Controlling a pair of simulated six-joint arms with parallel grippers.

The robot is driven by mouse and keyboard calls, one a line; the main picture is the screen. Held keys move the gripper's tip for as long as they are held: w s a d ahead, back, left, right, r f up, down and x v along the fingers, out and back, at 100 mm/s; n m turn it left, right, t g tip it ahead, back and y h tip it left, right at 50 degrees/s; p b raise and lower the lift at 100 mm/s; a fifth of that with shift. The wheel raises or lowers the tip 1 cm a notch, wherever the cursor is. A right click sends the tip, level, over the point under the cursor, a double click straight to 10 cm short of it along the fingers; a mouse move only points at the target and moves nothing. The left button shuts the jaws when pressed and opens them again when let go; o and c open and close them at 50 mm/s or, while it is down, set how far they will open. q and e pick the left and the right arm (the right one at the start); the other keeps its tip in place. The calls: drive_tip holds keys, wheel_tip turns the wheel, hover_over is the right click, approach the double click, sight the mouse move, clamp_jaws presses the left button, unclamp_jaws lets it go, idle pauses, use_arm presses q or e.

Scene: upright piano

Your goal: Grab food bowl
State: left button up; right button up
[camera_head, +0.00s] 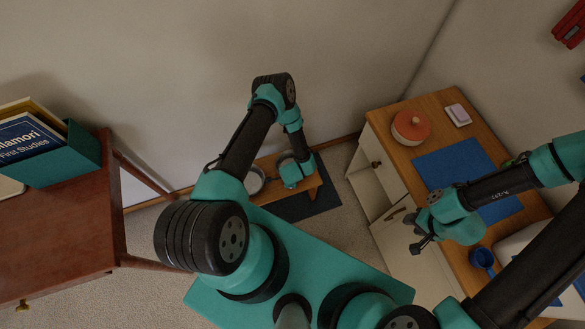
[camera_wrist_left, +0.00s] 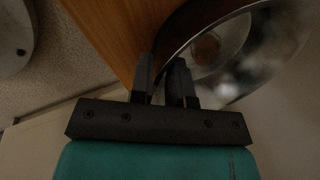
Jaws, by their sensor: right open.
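The food bowl (camera_wrist_left: 247,42) is a shiny metal bowl with a round brown patch inside, at the upper right of the left wrist view. My left gripper (camera_wrist_left: 163,75) has its two dark fingers close together at the bowl's near rim, one on each side, and looks shut on it. The exact contact is dark. In the head view, my left gripper (camera_head: 293,172) is low over a small wooden stand (camera_head: 268,165), between two round bowls, one of them at the left (camera_head: 255,181). My right gripper (camera_head: 417,230) is open and empty beside the desk.
The stand is on a dark mat (camera_head: 308,205) by the wall. At the right, a wooden desk (camera_head: 386,108) holds a red-lidded pot (camera_head: 411,127), a blue mat (camera_head: 452,165) and a blue scoop-like item (camera_head: 483,260). A piano-like wooden piece (camera_head: 70,230) with books stands left.

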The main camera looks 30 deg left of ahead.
use_arm(q)
drive_tip(key=shift+x, duration=1.2)
drive_tip(key=shift+c, duration=0.4)
clamp_jaws()
